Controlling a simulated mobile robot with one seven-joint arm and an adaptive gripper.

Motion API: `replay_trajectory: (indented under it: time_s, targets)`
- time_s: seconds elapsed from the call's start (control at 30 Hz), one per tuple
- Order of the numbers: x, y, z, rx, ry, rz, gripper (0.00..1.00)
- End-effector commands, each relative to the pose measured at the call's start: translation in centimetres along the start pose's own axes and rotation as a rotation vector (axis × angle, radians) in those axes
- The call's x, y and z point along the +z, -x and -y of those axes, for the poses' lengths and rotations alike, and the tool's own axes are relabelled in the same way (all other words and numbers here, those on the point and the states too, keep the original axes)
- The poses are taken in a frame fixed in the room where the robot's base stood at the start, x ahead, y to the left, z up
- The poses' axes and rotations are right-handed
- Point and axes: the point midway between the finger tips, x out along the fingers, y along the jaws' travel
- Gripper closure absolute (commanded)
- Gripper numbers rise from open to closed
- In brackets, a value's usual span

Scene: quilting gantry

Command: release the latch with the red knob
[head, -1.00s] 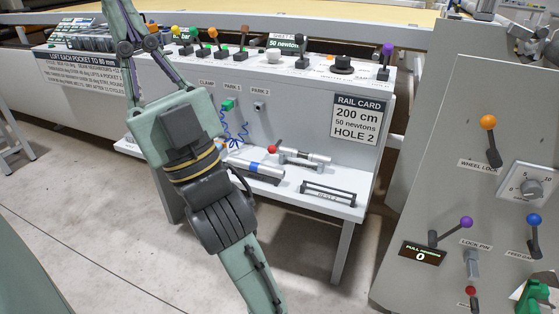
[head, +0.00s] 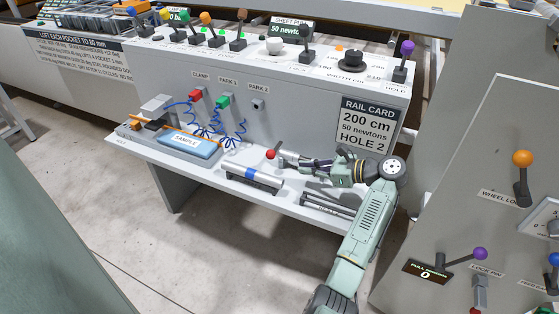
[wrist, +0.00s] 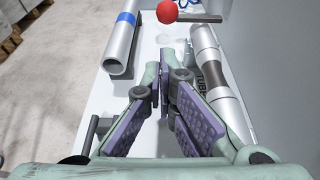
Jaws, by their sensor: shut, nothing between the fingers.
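The red knob (head: 271,154) stands at the left end of the latch on the white shelf. It also shows at the top of the wrist view (wrist: 167,11), with a grey bar (wrist: 205,19) beside it. My gripper (head: 288,161) is low over the shelf, just right of the knob. In the wrist view my gripper (wrist: 161,75) has its purple-padded fingers close together, with nothing between them. The knob lies beyond the fingertips, apart from them. My arm hides much of the latch in the head view.
A tube with a blue band (head: 250,178) lies left of my gripper. A black-framed rack (head: 325,205) is at the front edge. A blue sample pad (head: 188,145) lies farther left, under coiled blue cables. The panel wall with the rail card (head: 367,124) rises behind.

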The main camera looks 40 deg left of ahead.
Motion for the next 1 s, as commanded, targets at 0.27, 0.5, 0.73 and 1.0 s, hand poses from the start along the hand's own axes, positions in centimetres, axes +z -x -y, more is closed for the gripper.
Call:
replay_trajectory:
  time_s: [0.27, 0.5, 0.73, 1.0]
  targets:
    - [0.0, -0.1, 0.0, 0.0, 0.002, -0.001, 1.0]
    - [0.1, -2.4, -0.1, 0.003, 0.003, -0.002, 1.0]
    - [0.1, -6.7, -0.1, 0.003, 0.004, -0.002, 1.0]
    - [0.1, -9.8, 0.0, 0.0, 0.005, -0.003, 1.0]
